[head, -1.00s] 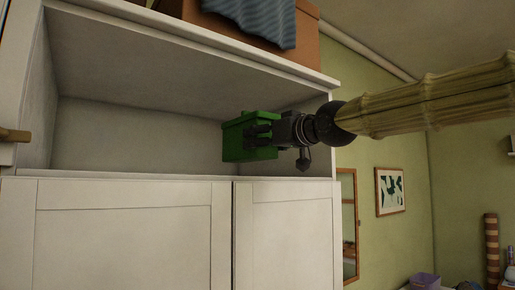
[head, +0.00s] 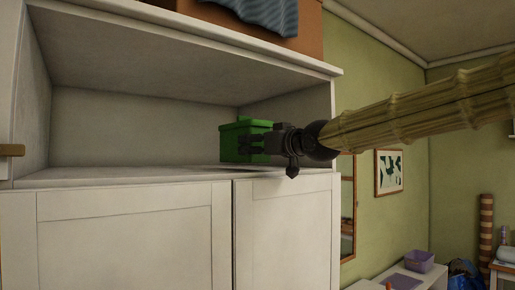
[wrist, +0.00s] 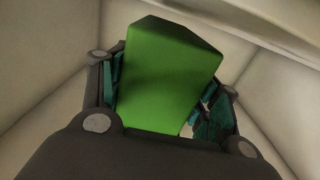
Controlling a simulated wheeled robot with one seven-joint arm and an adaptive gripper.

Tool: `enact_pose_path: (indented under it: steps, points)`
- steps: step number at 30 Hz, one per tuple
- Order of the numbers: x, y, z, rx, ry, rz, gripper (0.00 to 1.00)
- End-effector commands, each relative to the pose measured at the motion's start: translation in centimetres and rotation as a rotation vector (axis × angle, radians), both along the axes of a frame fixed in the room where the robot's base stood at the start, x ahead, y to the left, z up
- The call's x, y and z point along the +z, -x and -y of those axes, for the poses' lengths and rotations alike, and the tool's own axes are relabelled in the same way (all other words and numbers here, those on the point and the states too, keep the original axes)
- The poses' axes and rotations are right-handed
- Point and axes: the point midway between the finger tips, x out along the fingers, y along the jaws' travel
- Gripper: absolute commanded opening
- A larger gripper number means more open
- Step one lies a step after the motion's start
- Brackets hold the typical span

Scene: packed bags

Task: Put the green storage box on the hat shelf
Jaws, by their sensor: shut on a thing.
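The green storage box (head: 230,143) is at the right end of the open white hat shelf (head: 100,176), above the cupboard doors. My gripper (head: 257,143) reaches in from the right and is shut on the box. In the wrist view the green box (wrist: 165,75) sits between the two fingers of my gripper (wrist: 160,95), with pale shelf walls around it. The box looks upright and low over the shelf board. I cannot tell whether its underside touches the board.
The shelf is empty to the left of the box. A brown box (head: 220,18) with a blue striped cloth (head: 262,14) stands on top of the cupboard. A framed picture (head: 389,172) hangs on the green wall. A purple bin (head: 420,261) stands low at the right.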

Motion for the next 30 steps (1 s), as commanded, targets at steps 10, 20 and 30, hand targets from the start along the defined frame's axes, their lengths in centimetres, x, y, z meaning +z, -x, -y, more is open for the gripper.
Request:
enact_pose_path:
  steps: [10, 20, 30]
  points:
    - [-1.9, 0.0, 0.0, 0.0, -0.001, 0.001, 0.38]
    - [-2.1, 0.0, 0.0, 0.0, -0.001, 0.0, 0.69]
    - [-2.1, 0.0, 0.0, 0.0, -0.001, 0.0, 0.83]
